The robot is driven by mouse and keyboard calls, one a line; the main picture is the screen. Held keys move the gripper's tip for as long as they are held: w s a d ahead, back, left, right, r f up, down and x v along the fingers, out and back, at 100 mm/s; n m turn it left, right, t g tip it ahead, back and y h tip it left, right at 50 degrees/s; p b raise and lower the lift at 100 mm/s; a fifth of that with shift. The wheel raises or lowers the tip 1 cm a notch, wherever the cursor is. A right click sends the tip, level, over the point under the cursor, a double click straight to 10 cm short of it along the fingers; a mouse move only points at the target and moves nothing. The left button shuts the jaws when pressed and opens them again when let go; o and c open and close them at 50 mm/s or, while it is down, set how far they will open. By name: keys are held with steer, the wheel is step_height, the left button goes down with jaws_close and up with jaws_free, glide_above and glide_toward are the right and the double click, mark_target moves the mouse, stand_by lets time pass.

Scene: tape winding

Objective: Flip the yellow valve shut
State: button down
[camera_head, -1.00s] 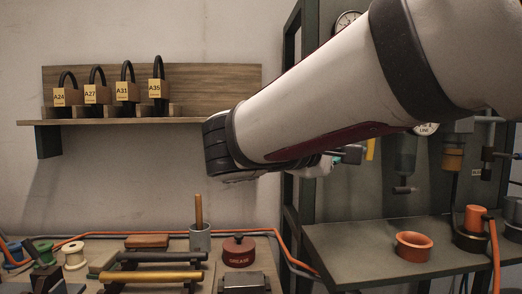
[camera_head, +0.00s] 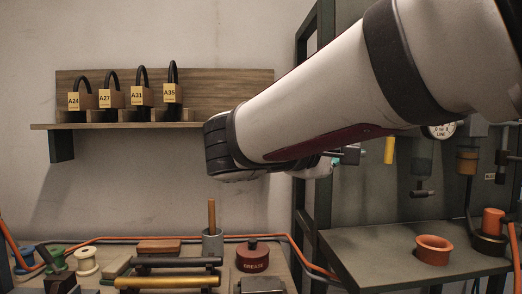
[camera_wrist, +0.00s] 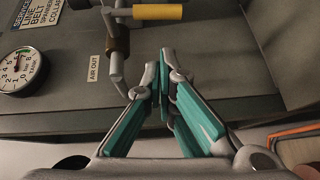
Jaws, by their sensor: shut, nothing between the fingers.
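The yellow valve handle (camera_head: 390,150) hangs on the dark panel, just right of my gripper in the head view. In the wrist view the handle (camera_wrist: 157,12) lies across the top of the picture, joined to a grey metal fitting at its left. My gripper (camera_wrist: 160,68) has teal fingers that are shut with nothing between them. The fingertips are below the handle in that view and apart from it. In the head view my gripper (camera_head: 348,156) is small and partly hidden behind my arm.
A gauge (camera_wrist: 22,71) and an "AIR OUT" label (camera_wrist: 94,67) are on the panel, beside a brownish fitting (camera_wrist: 118,42). A bench (camera_head: 385,250) with an orange-brown cup (camera_head: 433,249) stands below. A padlock shelf (camera_head: 110,126) is at left.

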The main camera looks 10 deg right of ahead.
steer(key=p+v, duration=0.1)
steer(key=v, duration=0.9)
steer(key=shift+a+p, duration=0.15)
steer(key=shift+p, duration=0.25)
steer(key=shift+f, duration=0.1)
